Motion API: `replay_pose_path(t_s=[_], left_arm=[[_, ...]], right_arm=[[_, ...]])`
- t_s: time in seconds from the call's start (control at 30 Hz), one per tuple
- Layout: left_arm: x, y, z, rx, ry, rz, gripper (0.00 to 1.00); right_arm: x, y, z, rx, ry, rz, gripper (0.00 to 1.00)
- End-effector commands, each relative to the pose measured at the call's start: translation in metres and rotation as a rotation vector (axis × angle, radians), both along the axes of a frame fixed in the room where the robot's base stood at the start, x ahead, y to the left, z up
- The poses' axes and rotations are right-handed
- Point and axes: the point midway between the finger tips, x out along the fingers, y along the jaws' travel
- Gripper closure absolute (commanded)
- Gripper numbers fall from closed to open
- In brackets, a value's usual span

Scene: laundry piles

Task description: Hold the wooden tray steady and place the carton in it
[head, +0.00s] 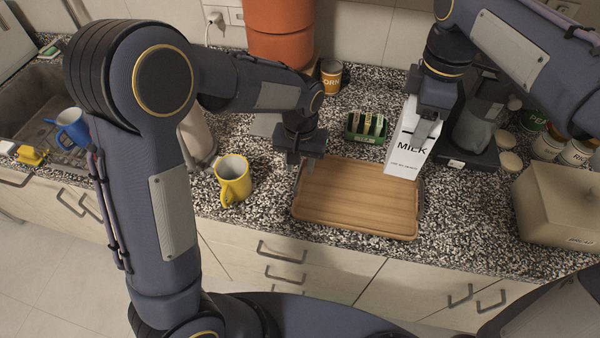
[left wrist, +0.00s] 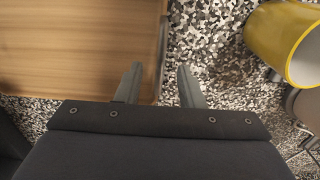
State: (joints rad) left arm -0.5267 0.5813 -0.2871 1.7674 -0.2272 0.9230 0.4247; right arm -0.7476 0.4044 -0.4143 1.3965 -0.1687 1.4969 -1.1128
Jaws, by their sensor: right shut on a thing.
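The wooden tray (head: 355,201) lies flat on the speckled counter and looks empty in the head view. My left gripper (head: 292,161) is at the tray's left end near the back corner. In the left wrist view its fingers (left wrist: 158,85) are open, one over the tray (left wrist: 80,45) and one over the counter, with the tray's edge and handle between them; whether they touch it I cannot tell. My right gripper (head: 424,130) is shut on the white milk carton (head: 404,157). The carton is held nearly upright beside the tray's back right corner; whether its base touches anything is unclear.
A yellow mug (head: 232,180) stands left of the tray and also shows in the left wrist view (left wrist: 282,40). A green rack (head: 366,128) is behind the tray. A bread box (head: 560,205) stands at right, and a coffee machine (head: 483,125) stands behind the carton.

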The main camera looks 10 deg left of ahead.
Motion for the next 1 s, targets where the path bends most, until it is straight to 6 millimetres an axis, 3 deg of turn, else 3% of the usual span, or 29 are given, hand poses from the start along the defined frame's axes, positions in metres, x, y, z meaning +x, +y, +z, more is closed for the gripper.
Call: replay_pose_path(t_s=[0.1,0.3,0.77,1.0], left_arm=[[-0.001,0.001,-0.022,0.002,0.004,0.000,0.65],[-0.001,0.001,-0.046,0.001,0.003,0.001,0.65],[0.000,0.000,-0.055,-0.001,0.000,0.000,0.65],[0.000,0.000,-0.055,-0.001,0.000,0.000,0.97]], right_arm=[[0.000,0.000,0.001,0.001,-0.002,0.000,1.00],[0.000,0.000,0.001,0.001,-0.002,0.000,1.00],[0.000,0.000,0.001,0.001,-0.002,0.000,1.00],[0.000,0.000,0.001,0.001,-0.002,0.000,1.00]])
